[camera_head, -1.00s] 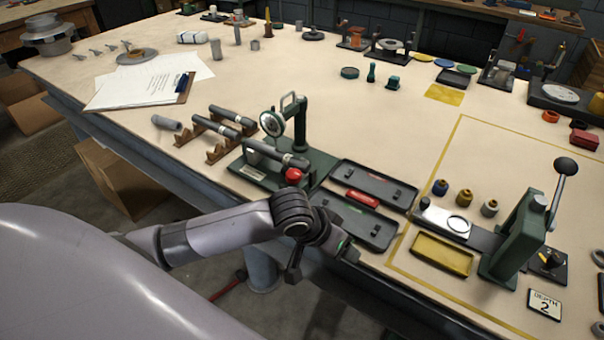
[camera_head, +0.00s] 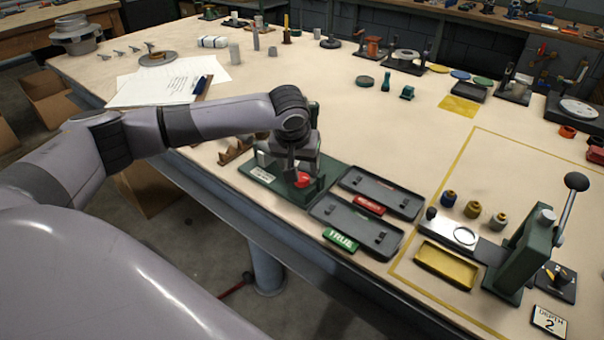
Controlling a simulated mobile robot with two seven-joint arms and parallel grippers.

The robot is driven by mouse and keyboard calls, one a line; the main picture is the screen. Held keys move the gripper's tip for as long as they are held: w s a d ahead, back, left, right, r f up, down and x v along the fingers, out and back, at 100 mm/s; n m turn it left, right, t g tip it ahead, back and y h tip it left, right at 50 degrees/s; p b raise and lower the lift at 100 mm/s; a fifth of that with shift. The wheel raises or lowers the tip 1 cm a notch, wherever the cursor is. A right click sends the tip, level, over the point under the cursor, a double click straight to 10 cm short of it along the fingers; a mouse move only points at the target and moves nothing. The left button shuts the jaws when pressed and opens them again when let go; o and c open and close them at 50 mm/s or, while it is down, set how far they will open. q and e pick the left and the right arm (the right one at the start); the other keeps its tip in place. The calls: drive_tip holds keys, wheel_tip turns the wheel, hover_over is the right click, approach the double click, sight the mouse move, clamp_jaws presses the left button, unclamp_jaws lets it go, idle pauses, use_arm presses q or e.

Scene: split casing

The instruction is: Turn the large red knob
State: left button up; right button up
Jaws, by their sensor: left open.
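The large red knob (camera_head: 302,180) sits on the front of the green gauge fixture (camera_head: 262,177) near the table's front edge. My left gripper (camera_head: 298,175) points down right at the knob, with its fingers at or just above it. The fingers are open; I cannot tell whether they touch the knob. My left arm hides the dial gauge and most of the rods behind it. My right gripper is not in view.
Two dark trays (camera_head: 388,172) lie right of the fixture, with a green TRUE label (camera_head: 340,240) and a red label (camera_head: 370,204). A green lever press (camera_head: 522,245) and yellow tray (camera_head: 446,264) stand further right. The table's middle is clear.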

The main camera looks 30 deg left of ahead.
sight(302, 176)
use_arm(q)
drive_tip(key=shift+x, duration=2.75)
drive_tip(key=c, duration=1.1)
drive_tip(key=shift+o, duration=0.2)
drive_tip(key=shift+m, duration=0.4)
drive_tip(key=m+h, duration=0.1)
drive_tip(key=m, duration=0.2)
drive_tip(key=shift+a+m+h, duration=0.1)
drive_tip(key=shift+m+h, duration=0.2)
drive_tip(key=shift+a+m+h, duration=0.15)
drive_tip(key=shift+m+h, duration=0.75)
drive_tip(key=shift+m, duration=1.4)
